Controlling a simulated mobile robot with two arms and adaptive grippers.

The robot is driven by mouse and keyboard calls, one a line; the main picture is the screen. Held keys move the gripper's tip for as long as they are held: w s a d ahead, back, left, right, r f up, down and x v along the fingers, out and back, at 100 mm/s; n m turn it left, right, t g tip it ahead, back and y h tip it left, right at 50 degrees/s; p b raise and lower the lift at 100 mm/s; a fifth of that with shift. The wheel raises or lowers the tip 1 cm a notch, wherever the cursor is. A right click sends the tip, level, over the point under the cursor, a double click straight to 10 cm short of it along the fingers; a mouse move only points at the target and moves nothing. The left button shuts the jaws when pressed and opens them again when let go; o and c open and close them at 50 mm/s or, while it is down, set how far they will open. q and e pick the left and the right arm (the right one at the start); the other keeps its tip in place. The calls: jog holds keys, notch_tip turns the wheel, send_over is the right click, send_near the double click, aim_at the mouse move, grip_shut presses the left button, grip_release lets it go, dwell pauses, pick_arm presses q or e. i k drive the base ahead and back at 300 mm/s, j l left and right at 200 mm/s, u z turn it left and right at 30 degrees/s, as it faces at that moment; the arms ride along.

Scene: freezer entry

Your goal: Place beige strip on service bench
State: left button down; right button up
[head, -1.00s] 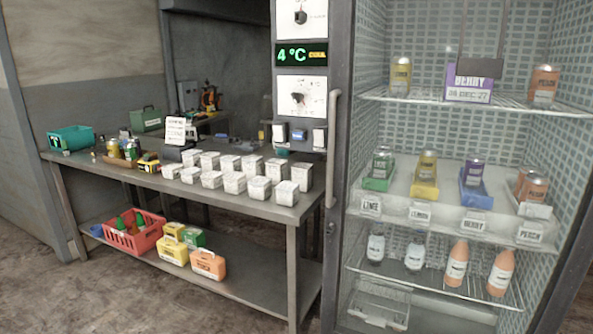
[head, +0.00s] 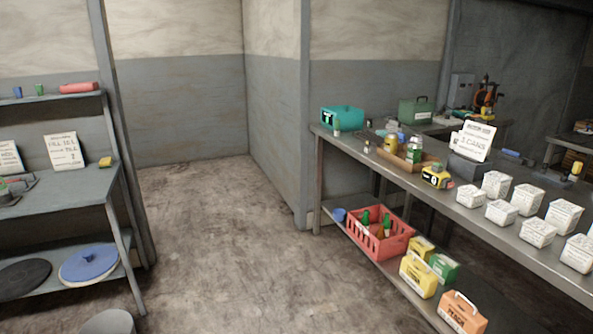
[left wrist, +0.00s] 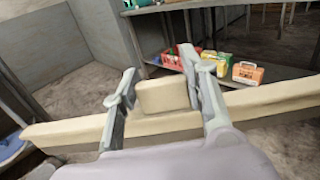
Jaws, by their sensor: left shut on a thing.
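The beige strip (left wrist: 80,133) is a long pale bar that crosses the left wrist view from lower left to upper right. A raised beige block (left wrist: 163,96) sits at its middle. My left gripper (left wrist: 158,85) is shut on the strip, with one finger on each side of the block. Neither gripper shows in the head view. A long grey metal bench (head: 465,207) stands at the right with several white cartons on it. Another grey bench (head: 65,190) stands at the left edge. I cannot tell which one is the service bench.
A red crate (head: 385,246) with bottles and several coloured cases, such as an orange one (head: 462,312), sit on the right bench's lower shelf. A blue disc (head: 88,264) lies on the left bench's lower shelf. The floor (head: 225,240) between the benches is clear.

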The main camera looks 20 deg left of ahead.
aim_at(65, 190)
jog(key=i+j+u, duration=0.4)
jog(key=i, duration=0.15)
jog(key=i+j+u, duration=0.25)
jog(key=i+u, duration=0.15)
jog(key=i, duration=0.15)
jog(key=i+u, duration=0.4)
jog(key=i, duration=0.2)
jog(key=i+u, duration=0.2)
jog(key=i, duration=0.35)
jog(key=i+l+u, duration=0.2)
jog(key=i, duration=0.35)
jog(key=i+l+u, duration=0.2)
jog(key=i, duration=0.3)
